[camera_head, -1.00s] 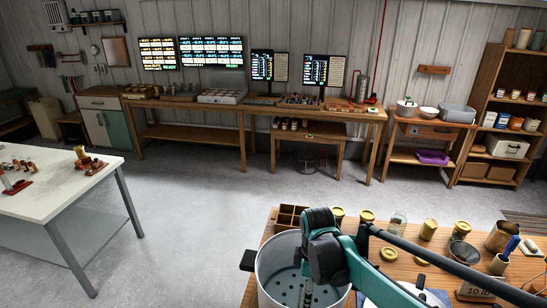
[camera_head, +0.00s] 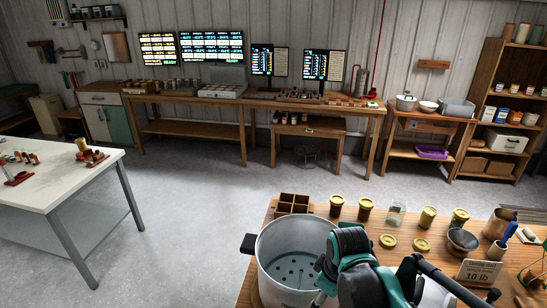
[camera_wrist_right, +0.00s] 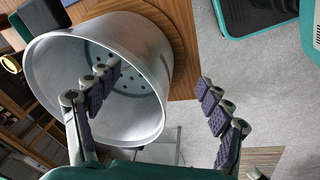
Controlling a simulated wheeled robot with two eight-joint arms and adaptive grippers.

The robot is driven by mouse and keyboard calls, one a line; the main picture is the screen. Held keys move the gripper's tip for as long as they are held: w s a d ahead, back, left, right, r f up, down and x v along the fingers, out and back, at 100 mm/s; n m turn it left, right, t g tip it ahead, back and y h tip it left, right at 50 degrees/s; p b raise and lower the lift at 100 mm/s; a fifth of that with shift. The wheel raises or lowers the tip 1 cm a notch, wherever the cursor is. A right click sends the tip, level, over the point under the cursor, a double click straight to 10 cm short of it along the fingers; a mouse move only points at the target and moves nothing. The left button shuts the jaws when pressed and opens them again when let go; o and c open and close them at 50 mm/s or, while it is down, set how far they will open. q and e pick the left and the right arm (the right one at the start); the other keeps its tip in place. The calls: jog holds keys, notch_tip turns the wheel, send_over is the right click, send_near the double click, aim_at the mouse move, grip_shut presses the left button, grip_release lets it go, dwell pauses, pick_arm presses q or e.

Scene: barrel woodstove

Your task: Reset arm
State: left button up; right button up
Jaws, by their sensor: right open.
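My right arm shows at the bottom right of the head view, above the near wooden table (camera_head: 259,221). Its jaws are hidden or cut off there. A large metal pot (camera_head: 272,262) with a perforated bottom stands on the table just left of the arm. In the right wrist view one finger overlaps the pot (camera_wrist_right: 152,52) opening; I cannot tell whether they touch. My left gripper is not in view.
A wooden divided box (camera_head: 293,203), several gold-lidded jars (camera_head: 366,209), a glass jar (camera_head: 397,212), a dark bowl (camera_head: 462,241) and a "10 lb" sign (camera_head: 477,272) crowd the table. A white table (camera_head: 62,185) stands left. The floor between is clear.

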jog(key=s+d+f+m+t+b, duration=0.4)
jog(key=s+m, duration=0.4)
jog(key=m, duration=0.2)
jog(key=shift+s+d+f+t+b, duration=0.15)
jog(key=shift+d+f+t+b, duration=0.2)
jog(key=shift+f+b, duration=0.6)
